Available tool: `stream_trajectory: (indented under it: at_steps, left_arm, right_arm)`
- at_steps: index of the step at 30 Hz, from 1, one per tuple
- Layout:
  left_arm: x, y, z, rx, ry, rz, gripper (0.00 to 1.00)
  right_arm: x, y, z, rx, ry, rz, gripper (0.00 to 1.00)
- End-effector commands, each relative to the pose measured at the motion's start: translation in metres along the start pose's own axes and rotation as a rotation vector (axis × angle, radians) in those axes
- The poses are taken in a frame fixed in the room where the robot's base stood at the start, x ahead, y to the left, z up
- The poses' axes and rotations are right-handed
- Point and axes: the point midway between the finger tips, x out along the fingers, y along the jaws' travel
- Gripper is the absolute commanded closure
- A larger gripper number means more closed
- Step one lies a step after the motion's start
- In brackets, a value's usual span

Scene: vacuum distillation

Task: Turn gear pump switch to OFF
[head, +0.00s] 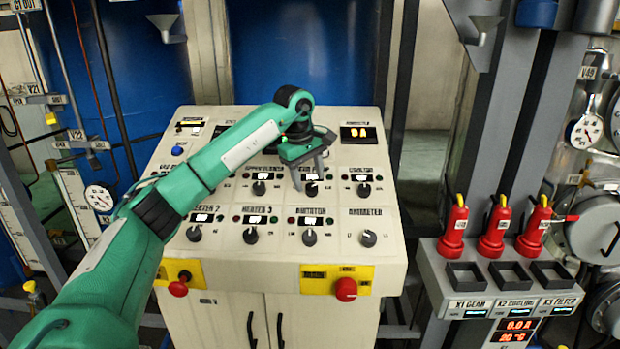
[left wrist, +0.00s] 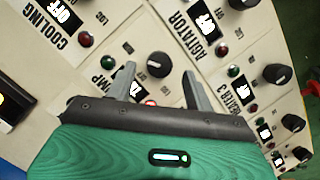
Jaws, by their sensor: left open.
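The gear pump switch is a black round knob (head: 311,188) in the upper knob row of the sloped cream control panel (head: 385,245). In the left wrist view the knob (left wrist: 158,65) lies just beyond and between the fingertips, beside a label ending in "MP". The pump's small display (left wrist: 136,89) is partly hidden by a finger, so I cannot read it. My left gripper (head: 308,178) is open, reaching down over the panel at this knob. It also shows in the left wrist view (left wrist: 156,82). Contact with the knob cannot be told. My right gripper is out of view.
Other knobs stand close by, such as the agitator knob (head: 309,238) just below. Red push buttons on yellow plates (head: 345,289) are on the panel's front. Red plugs (head: 497,228) stand on a grey unit with empty sockets at the right. Pipes and gauges flank the panel.

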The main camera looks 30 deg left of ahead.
Motion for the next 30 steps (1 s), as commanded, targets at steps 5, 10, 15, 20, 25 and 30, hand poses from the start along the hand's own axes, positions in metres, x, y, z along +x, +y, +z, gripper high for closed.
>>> stream_trajectory:
  at_steps: [5, 10, 15, 20, 25, 30]
  left_arm:
    - [0.017, 0.0, 0.0, 0.0, 0.0, -0.002, 0.47]
    - [0.023, 0.0, 0.0, 0.001, 0.0, 0.0, 0.47]
    - [0.023, 0.0, 0.0, 0.001, 0.0, 0.0, 0.47]
    - [0.023, 0.0, 0.0, 0.0, 0.0, 0.0, 0.7]
    - [0.023, 0.0, 0.0, 0.0, 0.0, 0.0, 0.91]
    - [0.023, 0.0, 0.0, -0.012, 0.0, 0.003, 0.91]
  right_arm:
    - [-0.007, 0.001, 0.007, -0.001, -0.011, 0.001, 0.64]
    - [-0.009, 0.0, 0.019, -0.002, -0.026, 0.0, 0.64]
    - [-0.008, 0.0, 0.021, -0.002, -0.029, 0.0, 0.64]
    - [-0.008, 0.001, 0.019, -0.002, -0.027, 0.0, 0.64]
    - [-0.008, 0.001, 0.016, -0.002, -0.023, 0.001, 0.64]
    - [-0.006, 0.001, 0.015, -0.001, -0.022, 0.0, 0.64]
